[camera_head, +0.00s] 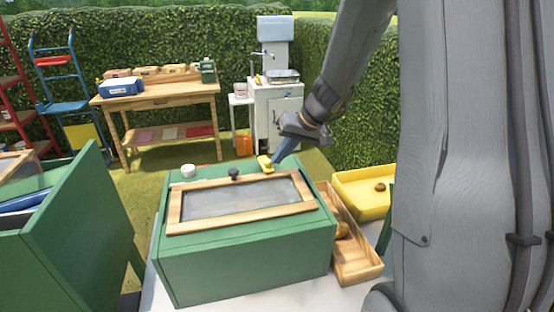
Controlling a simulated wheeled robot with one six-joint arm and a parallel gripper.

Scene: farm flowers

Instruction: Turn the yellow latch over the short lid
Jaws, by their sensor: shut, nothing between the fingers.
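A green box (244,262) stands on a white surface in front of me. Its wood-framed lid (190,222) with a grey panel (240,199) lies flat on top. A small black knob (234,174) stands at the lid's far edge. The yellow latch (265,162) sits on the box top behind the lid, right of the knob. My gripper (276,161) is shut and empty, its blue fingers pointing down just right of the latch. I cannot tell whether the fingertips touch the latch.
A round white item (188,170) sits at the box top's far left. A wooden tray (357,268) and a yellow bin (362,204) lie close on the right. A green panelled box (80,240) stands on the left. A wooden workbench (157,95) is behind.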

